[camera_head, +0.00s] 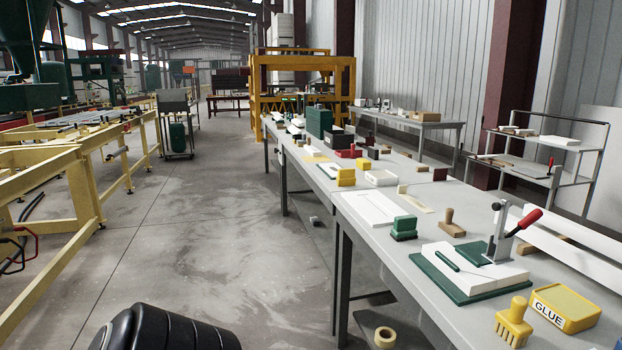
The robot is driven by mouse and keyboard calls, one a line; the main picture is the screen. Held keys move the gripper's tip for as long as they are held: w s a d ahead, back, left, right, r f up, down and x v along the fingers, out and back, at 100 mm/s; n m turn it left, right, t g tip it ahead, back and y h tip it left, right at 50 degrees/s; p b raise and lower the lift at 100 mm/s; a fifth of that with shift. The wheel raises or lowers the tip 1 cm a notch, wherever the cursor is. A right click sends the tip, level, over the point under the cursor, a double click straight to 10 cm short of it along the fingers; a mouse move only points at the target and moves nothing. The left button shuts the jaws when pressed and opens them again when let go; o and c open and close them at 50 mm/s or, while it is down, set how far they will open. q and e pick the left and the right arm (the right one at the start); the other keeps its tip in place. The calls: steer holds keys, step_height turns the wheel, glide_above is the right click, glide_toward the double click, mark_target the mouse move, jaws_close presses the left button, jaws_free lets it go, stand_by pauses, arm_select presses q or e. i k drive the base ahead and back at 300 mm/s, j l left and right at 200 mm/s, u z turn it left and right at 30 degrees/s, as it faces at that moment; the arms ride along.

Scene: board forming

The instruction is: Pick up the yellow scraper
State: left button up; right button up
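The yellow scraper (514,322) is at the near right end of the grey workbench (400,265), close to its front edge. It has a rounded handle on top and a toothed lower edge. It stands just left of a yellow box marked GLUE (565,308), with a small gap or slight overlap in view. Nothing holds the scraper. Neither of my grippers shows in this view.
Behind the scraper lies a green board (450,283) with white blocks and a clamp with a red handle (528,219). A green-and-black block (404,228) and a wooden stamp-like piece (452,223) stand farther back. A tape roll (385,337) is below the bench edge.

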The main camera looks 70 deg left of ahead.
mark_target(345, 176)
steer(key=u, duration=2)
steer(key=z, duration=1.2)
steer(key=i+j+z, duration=0.15)
steer(key=j, duration=0.45)
steer(key=i+j+z, duration=0.15)
steer(key=j, duration=0.45)
steer(key=j+z, duration=0.1)
steer(key=j, duration=0.5)
